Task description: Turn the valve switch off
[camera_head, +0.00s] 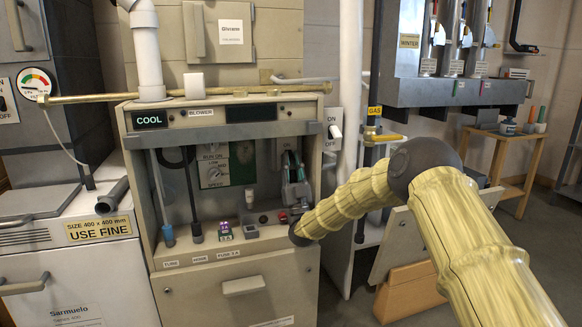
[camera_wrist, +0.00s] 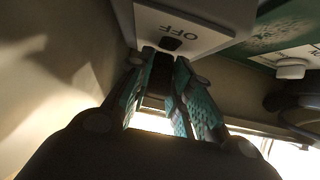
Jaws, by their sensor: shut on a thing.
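My gripper (camera_head: 293,168) is inside the open furnace cabinet, at the right side of its compartment. In the wrist view, the teal-padded fingers of my gripper (camera_wrist: 163,62) are closed around the dark lever of a switch (camera_wrist: 188,24). The switch has a pale plate marked OFF, which appears upside down from the wrist. The slot at the lever's base is dark. In the head view, my gripper and arm largely hide this switch, so its exact position cannot be told there.
The furnace cabinet (camera_head: 237,283) has walls close around my gripper. Several small plugs and buttons stand on its ledge below. A green dial panel (camera_head: 243,163) is behind. Another ON/OFF switch (camera_head: 334,130) and a yellow gas valve (camera_head: 382,136) are outside, to the right.

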